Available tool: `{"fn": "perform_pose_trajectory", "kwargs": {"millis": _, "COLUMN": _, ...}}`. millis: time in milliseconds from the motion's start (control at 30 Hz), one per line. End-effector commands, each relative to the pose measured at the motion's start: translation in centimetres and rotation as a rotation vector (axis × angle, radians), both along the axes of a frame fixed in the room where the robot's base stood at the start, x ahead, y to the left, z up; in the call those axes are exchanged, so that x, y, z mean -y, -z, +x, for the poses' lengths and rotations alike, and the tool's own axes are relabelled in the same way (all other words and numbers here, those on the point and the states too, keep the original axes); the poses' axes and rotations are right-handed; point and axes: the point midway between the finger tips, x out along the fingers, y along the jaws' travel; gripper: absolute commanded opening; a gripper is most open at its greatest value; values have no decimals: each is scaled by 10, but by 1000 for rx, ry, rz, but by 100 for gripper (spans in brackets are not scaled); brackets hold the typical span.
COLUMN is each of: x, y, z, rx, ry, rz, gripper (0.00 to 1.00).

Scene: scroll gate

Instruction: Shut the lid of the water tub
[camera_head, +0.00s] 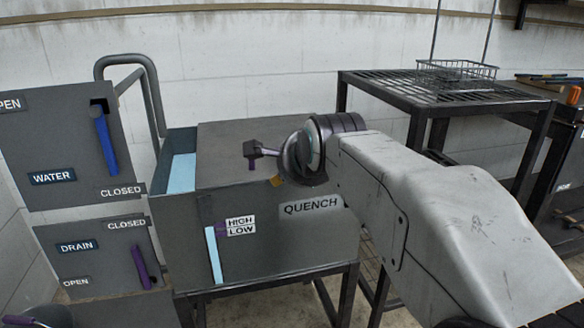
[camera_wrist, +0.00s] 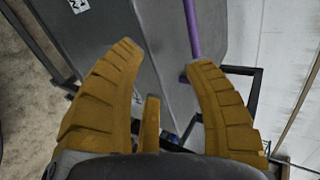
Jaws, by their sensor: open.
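The grey water tub (camera_head: 180,240), labelled QUENCH, stands on a dark frame in the head view. Light blue water (camera_head: 182,172) shows in its uncovered left part. A grey lid panel (camera_head: 225,150) spans the right part of the top; its exact tilt is unclear. A dark-ended purple handle (camera_head: 253,166) shows in front of the panel. My gripper (camera_wrist: 162,58) is open, its mustard fingers spread and nothing seen between them. In the wrist view, a purple bar (camera_wrist: 192,30) ends by the right fingertip; contact is unclear. In the head view my wrist hides most of the gripper.
Left of the tub are a WATER panel (camera_head: 60,150) with a blue lever (camera_head: 106,145) and a DRAIN panel (camera_head: 90,255) with a purple lever (camera_head: 141,267). A bent grey pipe (camera_head: 147,80) rises behind. A grated table (camera_head: 400,88) holding a wire basket (camera_head: 455,72) stands at right.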

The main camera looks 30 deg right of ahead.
Motion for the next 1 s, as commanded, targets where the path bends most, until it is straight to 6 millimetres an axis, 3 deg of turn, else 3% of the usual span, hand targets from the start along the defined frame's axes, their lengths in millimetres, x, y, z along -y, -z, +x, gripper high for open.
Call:
{"fn": "perform_pose_trajectory", "kwargs": {"millis": 167, "x": -1, "y": -5, "z": -6, "rx": 3, "ry": 0, "rz": -1, "gripper": 47}}
{"fn": "perform_pose_trajectory", "kwargs": {"millis": 600, "x": -11, "y": -36, "z": -51, "rx": 3, "ry": 0, "rz": -1, "gripper": 47}}
{"fn": "perform_pose_trajectory", "kwargs": {"millis": 1000, "x": -13, "y": -42, "z": -61, "rx": 0, "ry": 0, "rz": 0, "gripper": 47}}
